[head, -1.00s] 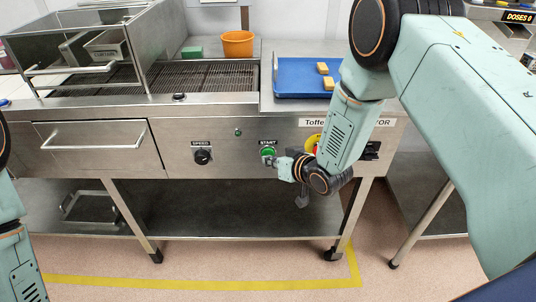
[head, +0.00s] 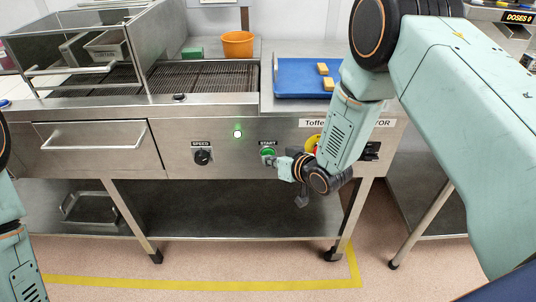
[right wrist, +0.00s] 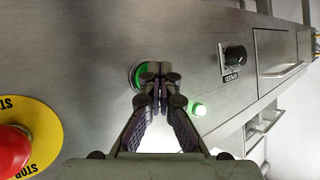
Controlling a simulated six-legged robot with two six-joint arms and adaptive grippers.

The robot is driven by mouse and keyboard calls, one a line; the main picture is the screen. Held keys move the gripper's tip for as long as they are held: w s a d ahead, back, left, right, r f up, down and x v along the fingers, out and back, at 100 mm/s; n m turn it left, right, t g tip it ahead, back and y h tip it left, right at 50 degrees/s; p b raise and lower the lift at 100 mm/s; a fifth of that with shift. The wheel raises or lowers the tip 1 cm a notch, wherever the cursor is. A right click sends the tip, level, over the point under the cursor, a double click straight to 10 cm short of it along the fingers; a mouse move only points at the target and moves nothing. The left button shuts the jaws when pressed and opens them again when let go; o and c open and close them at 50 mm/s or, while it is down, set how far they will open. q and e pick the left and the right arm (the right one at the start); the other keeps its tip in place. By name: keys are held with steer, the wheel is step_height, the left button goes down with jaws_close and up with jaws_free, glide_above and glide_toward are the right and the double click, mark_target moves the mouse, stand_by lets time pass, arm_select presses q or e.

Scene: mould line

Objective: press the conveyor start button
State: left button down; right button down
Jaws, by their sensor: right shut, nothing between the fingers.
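The green start button (head: 268,152) sits on the steel front panel under a START label. It also shows in the right wrist view (right wrist: 138,76), partly hidden behind my fingertips. My right gripper (head: 272,161) is shut and empty, with its tips at the lower part of the button. In the right wrist view the closed fingertips (right wrist: 157,72) overlap the button's edge; they look to be touching or very close. A small indicator lamp (head: 238,133) left of the button glows bright green, also in the right wrist view (right wrist: 199,110). My left gripper is not in view.
A black speed knob (head: 203,157) is left of the button. A red emergency stop (right wrist: 12,150) on a yellow disc is on the other side, mostly behind my right arm in the head view. A blue tray (head: 300,88) with yellow blocks and an orange pot (head: 238,44) stand above.

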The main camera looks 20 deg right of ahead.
steer(key=shift+s+a, duration=0.15)
steer(key=shift+s, duration=0.55)
steer(key=s+p, duration=0.1)
steer(key=s, duration=0.1)
steer(key=s+a+p, duration=0.1)
steer(key=s, duration=0.1)
steer(key=shift+s+a, duration=0.2)
steer(key=shift+s, duration=0.2)
stand_by(0.5)
steer(key=s+d+f+m+g+h, duration=0.1)
steer(key=s+d+f+g+h, duration=0.2)
steer(key=s, duration=0.5)
steer(key=s+d+f+g, duration=0.1)
steer(key=s+f+g, duration=0.2)
steer(key=s+f, duration=0.45)
steer(key=s+d+r+m+g+h, duration=0.1)
steer(key=s+g, duration=0.4)
steer(key=s, duration=1.5)
steer(key=shift+s+d+h, duration=0.25)
steer(key=shift+d+h, duration=0.05)
steer(key=shift+d, duration=0.4)
